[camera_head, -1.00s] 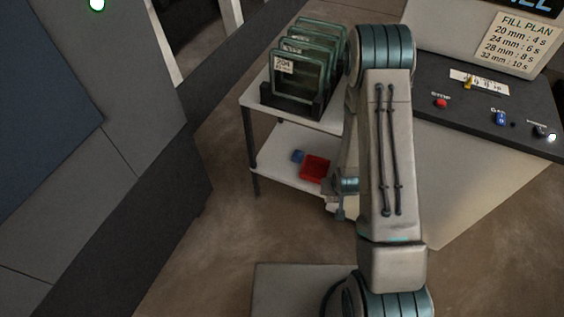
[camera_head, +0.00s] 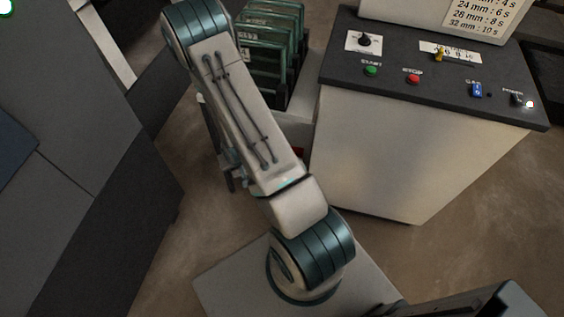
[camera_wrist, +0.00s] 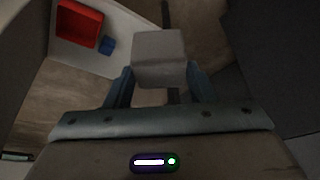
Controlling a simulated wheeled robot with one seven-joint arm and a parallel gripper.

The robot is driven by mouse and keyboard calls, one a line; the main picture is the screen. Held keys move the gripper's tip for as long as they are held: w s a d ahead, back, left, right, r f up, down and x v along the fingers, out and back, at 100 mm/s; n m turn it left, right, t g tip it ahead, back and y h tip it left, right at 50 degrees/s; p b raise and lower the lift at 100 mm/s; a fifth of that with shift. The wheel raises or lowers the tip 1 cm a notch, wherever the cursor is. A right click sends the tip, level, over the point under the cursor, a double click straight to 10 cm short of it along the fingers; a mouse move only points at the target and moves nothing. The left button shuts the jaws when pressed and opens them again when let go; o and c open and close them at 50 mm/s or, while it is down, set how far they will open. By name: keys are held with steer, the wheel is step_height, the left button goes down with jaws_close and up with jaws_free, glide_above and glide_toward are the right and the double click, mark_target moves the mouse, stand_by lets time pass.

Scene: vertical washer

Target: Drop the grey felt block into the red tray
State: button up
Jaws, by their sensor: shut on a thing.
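The grey felt block (camera_wrist: 158,52) is held between the fingers of my gripper (camera_wrist: 160,74) in the wrist view. The gripper is shut on it. The red tray (camera_wrist: 80,24) lies on a white shelf (camera_wrist: 112,66) at the upper left of the wrist view, to the left of the block and apart from it. In the head view only a red sliver of the tray (camera_head: 298,152) shows beside my arm, which hides the rest. The gripper is mostly hidden behind my arm there.
A small blue block (camera_wrist: 106,45) lies beside the tray. In the head view, a rack of glass-like plates (camera_head: 272,50) stands above the shelf. A control cabinet (camera_head: 410,150) is to the right, and a large grey machine (camera_head: 80,180) to the left.

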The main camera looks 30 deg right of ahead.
steer(key=w+d+f+m+g+h+b, duration=0.1)
steer(key=w+d+f+m+b, duration=0.2)
steer(key=d+f+b, duration=0.4)
steer(key=w+d+f+m+g+h+b, duration=0.1)
steer(key=d+f+m+b, duration=0.5)
steer(key=d+b, duration=0.6)
steer(key=w+d+f+m+g+h+b, duration=0.1)
steer(key=w+d+f+m+b, duration=0.3)
steer(key=d+f+b, duration=0.5)
steer(key=shift+w+d+m+g+h+b, duration=0.35)
steer(key=shift+d+m+h+b, duration=0.25)
steer(key=shift+b, duration=1.15)
steer(key=shift+f+b, duration=2)
steer(key=shift+f, duration=1)
steer(key=o, duration=1)
steer(key=shift+r, duration=0.1)
steer(key=p+v, duration=0.3)
steer(key=v, duration=0.4)
steer(key=shift+r, duration=0.25)
